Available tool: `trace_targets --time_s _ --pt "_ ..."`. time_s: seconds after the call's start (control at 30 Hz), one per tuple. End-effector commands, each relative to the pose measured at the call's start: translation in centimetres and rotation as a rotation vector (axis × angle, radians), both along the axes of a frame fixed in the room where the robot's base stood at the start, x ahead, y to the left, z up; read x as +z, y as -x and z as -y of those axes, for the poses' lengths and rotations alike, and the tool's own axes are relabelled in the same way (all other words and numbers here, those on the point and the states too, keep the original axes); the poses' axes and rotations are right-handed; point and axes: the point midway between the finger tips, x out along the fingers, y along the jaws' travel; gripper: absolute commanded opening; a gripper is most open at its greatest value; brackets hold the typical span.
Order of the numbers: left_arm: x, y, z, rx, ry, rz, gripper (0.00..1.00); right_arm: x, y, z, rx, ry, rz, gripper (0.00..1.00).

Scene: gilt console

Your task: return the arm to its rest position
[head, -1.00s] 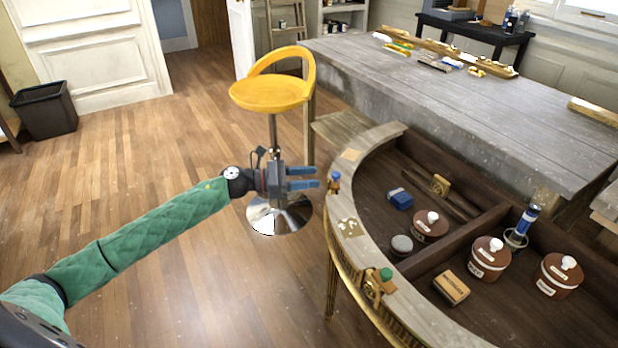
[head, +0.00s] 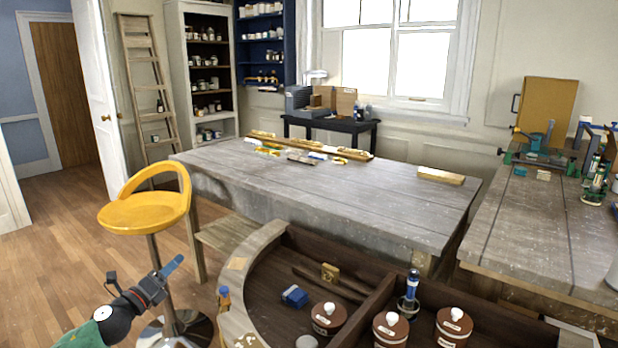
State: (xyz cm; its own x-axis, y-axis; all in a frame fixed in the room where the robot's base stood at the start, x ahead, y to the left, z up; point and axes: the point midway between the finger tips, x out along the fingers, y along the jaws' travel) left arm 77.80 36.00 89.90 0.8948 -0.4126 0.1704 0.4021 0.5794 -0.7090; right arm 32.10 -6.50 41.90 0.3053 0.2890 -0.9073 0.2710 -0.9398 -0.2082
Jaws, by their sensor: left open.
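My left gripper (head: 172,271) shows at the lower left of the head view, on my green-sleeved arm. Its blue fingers point up and to the right, and nothing shows between them. It is open, in front of the yellow stool's (head: 146,212) post and left of the curved console (head: 237,290). It appears apart from the console. My right gripper is not in view.
A grey workbench (head: 330,200) stands behind. Open wooden floor (head: 60,260) lies on the left.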

Motion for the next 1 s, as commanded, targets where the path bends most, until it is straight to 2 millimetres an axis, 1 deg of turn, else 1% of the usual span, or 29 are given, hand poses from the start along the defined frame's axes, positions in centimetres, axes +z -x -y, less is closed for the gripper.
trace_targets --time_s 0.1,0.27,0.37,0.47,0.57,0.67,0.7,0.77,0.8,0.87,0.9,0.97,1.0 --pt "1.2 -0.4 -2.0 0.132 0.206 -0.064 0.41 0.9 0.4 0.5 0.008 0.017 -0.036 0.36" --pt "1.7 -0.3 -4.0 0.298 0.508 -0.148 0.41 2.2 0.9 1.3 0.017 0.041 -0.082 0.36" --pt "1.0 0.5 -4.5 0.399 0.703 -0.211 0.41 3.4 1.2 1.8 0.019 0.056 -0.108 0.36" --pt "-0.8 1.9 -4.5 0.504 0.895 -0.289 0.41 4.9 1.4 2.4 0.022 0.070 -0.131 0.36" --pt "-3.3 4.1 -3.7 0.617 1.082 -0.383 0.41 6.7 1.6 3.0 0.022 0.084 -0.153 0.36" --pt "-6.6 7.3 -2.1 0.742 1.256 -0.497 0.41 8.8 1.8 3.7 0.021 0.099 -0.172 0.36" --pt "-8.0 8.7 -1.2 0.795 1.319 -0.550 0.41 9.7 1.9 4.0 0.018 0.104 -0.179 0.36" --pt "-10.1 11.1 0.3 0.871 1.402 -0.628 0.41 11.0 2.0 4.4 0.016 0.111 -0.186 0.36" --pt "-11.3 12.8 1.3 0.918 1.445 -0.680 0.41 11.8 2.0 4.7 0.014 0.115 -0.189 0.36" --pt "-13.0 15.2 2.9 0.984 1.501 -0.756 0.41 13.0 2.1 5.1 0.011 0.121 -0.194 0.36" --pt "-13.9 16.8 4.1 1.022 1.529 -0.807 0.41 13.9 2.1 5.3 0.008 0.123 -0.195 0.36" --pt "-15.2 19.3 5.8 1.075 1.564 -0.882 0.41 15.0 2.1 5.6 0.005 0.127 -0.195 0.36" --pt "-15.9 20.9 6.9 1.105 1.582 -0.931 0.41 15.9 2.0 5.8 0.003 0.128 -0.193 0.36"
